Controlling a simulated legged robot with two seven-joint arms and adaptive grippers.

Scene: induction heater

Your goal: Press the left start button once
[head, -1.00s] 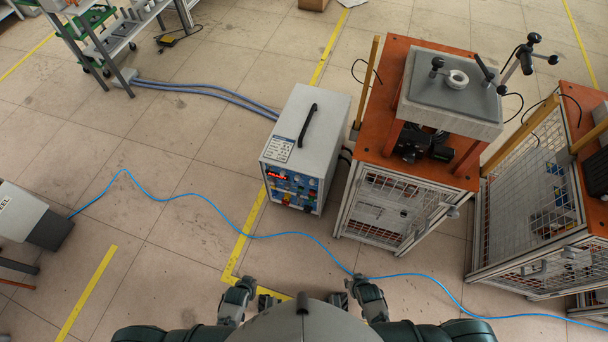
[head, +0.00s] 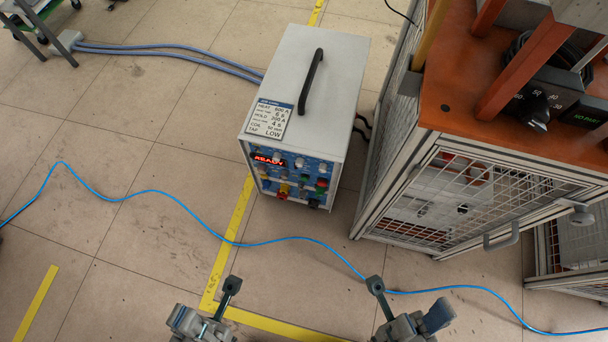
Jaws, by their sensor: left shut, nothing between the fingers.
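The induction heater (head: 315,90) is a white cabinet with a black handle on top. I cannot tell a left start button from these. My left gripper (head: 230,287) is shut and empty, low in the view in front of the heater and apart from it. My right gripper (head: 377,287) is low to its right, touching nothing visible; its jaw state is unclear.
An orange-topped caged bench (head: 460,85) stands right of the heater. A black control box (head: 560,108) with a knob and a green NO PART display sits on it. A blue cable (head: 180,203) crosses the floor.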

